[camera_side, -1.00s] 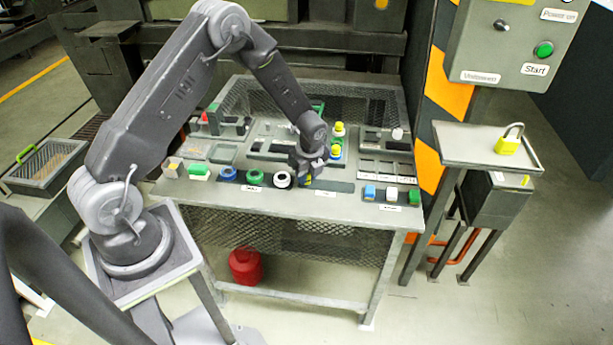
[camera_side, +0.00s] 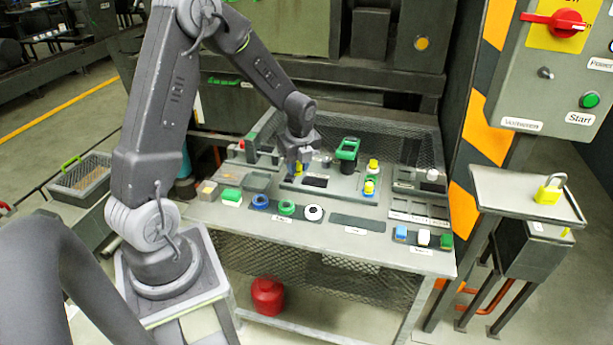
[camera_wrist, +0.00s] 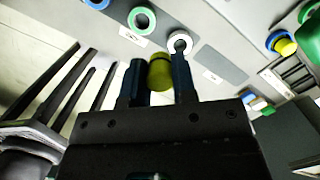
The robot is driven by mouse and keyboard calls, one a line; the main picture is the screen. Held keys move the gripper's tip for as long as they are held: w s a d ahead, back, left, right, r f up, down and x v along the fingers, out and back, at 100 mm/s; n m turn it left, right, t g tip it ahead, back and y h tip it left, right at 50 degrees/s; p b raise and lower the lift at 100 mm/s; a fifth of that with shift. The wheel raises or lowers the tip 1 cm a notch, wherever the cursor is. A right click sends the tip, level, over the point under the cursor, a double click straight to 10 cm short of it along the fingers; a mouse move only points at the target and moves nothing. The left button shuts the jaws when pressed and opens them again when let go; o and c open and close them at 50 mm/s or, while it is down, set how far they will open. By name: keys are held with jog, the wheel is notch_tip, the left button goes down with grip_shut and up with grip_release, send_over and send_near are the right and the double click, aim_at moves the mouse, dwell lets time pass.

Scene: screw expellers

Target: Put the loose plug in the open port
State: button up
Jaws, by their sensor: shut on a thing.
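My gripper (camera_side: 298,168) is shut on a yellow plug above the left part of the grey panel (camera_side: 342,196) on the bench. In the wrist view the yellow plug (camera_wrist: 160,73) sits between the two dark fingers. Two yellow-topped plugs stand on the panel's right side, a front one with a blue base (camera_side: 369,187) and one behind it (camera_side: 373,166). A dark rectangular recess (camera_side: 315,182) shows to the right of my gripper. I cannot tell which opening is the open port; the spot under my gripper is partly hidden.
A green-topped fixture (camera_side: 347,149) stands behind the panel. Blue (camera_side: 260,202), green (camera_side: 287,208) and white (camera_side: 314,213) rings lie along the front. The dark strip (camera_side: 358,223) beside them is bare. Small blocks (camera_side: 423,238) stand at the front right.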

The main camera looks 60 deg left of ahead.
notch_tip(320, 180, up, 10)
jog(key=shift+w+f, duration=0.1)
jog(key=shift+f, duration=0.05)
jog(key=w+a+m, duration=0.1)
jog(key=w+m, duration=0.2)
jog(key=w, duration=1)
jog(key=m+t, duration=0.1)
jog(key=m, duration=0.2)
send_over(370, 180)
notch_tip(370, 180, down, 13)
jog(key=shift+s+d+f, duration=0.1)
jog(key=shift+d+f, duration=0.05)
jog(key=shift+f, duration=1.1)
jog(key=shift+d+f, duration=0.1)
jog(key=shift+f, duration=1.1)
jog(key=shift+f, duration=0.95)
